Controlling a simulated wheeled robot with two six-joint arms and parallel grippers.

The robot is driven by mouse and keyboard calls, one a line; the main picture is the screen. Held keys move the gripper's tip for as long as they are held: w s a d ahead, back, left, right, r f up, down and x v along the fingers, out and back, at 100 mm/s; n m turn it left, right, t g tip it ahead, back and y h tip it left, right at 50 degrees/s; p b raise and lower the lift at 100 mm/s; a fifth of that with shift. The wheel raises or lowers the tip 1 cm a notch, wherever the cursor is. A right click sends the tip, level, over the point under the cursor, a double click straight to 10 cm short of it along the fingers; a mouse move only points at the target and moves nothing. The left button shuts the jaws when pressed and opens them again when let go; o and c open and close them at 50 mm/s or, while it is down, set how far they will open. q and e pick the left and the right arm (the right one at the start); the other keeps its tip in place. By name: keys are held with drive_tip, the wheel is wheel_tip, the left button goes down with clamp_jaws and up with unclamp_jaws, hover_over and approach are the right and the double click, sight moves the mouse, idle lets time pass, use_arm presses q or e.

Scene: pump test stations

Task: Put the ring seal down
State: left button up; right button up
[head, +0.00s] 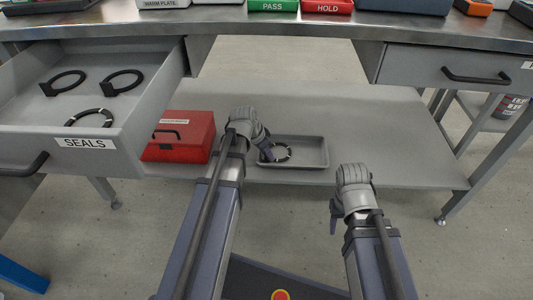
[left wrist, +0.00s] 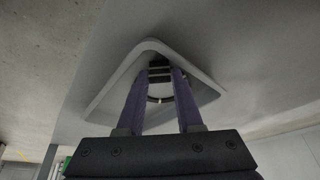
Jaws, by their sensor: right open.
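A dark ring seal with pale marks (head: 282,152) is at the left part of a shallow grey tray (head: 310,164) on the lower shelf. My left gripper (head: 268,153) points down into the tray at the ring's left side. In the left wrist view the seal's dark tab (left wrist: 160,72) fills the gap between the fingertips, and part of the ring (left wrist: 160,99) shows between the fingers. I cannot tell whether the ring touches the tray floor. My right gripper (head: 333,218) is open and empty, in front of the shelf.
A red box (head: 182,139) stands on the shelf left of the tray. An open drawer labelled SEALS (head: 85,143) holds several dark ring seals at the left. The bench top (head: 350,32) overhangs the shelf. The shelf right of the tray (head: 395,150) is clear.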

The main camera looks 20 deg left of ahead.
use_arm(q)
drive_tip(key=shift+o, duration=0.5)
drive_tip(key=shift+r, duration=0.15)
drive_tip(key=shift+s+r+p, duration=0.15)
drive_tip(key=shift+r+p, duration=0.35)
drive_tip(key=shift+p, duration=0.15)
drive_tip(key=p+v, duration=1)
drive_tip(key=v, duration=0.1)
drive_tip(key=s+d+n+g+y, duration=0.1)
drive_tip(key=s+d+g, duration=0.1)
drive_tip(key=s+d, duration=0.5)
drive_tip(key=s+d+f+n+g+y, duration=0.1)
drive_tip(key=s+d+g+y, duration=0.1)
drive_tip(key=s+d, duration=0.6)
drive_tip(key=d, duration=0.4)
drive_tip(key=shift+f+y, duration=0.25)
drive_tip(key=shift+y, duration=0.05)
drive_tip(key=shift+d, duration=0.15)
